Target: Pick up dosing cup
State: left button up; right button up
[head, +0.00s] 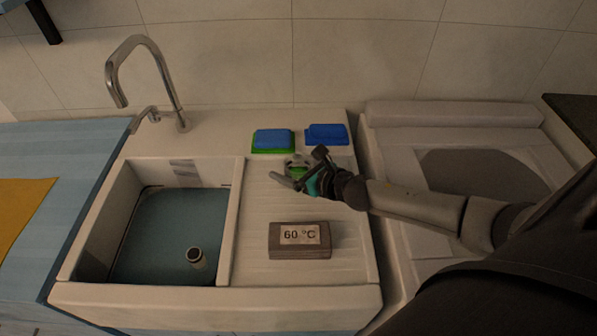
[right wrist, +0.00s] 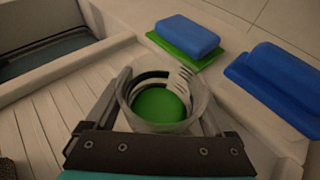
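The dosing cup (right wrist: 160,105) is a clear, round cup with a green bottom and dark markings on its wall. It also shows in the head view (head: 297,164), partly hidden by my right gripper. My right gripper (head: 289,174) is low over the ribbed drainboard, its fingers spread to either side of the cup. In the right wrist view, the left finger runs along the cup's left side, and the cup partly covers the right finger. The fingers look open around the cup; I cannot tell if either touches it. My left gripper is not in view.
A grey "60 °C" block (head: 300,240) stands at the drainboard's front.

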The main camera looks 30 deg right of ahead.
jog(key=c, duration=1.1)
jog(key=shift+r, duration=0.2)
jog(key=shift+r+p, duration=0.65)
jog(key=shift+r, duration=0.4)
notch_tip(320, 180, up, 18)
jog(key=p, duration=0.6)
jog(key=shift+f+p, duration=0.25)
jog(key=shift+p, duration=0.1)
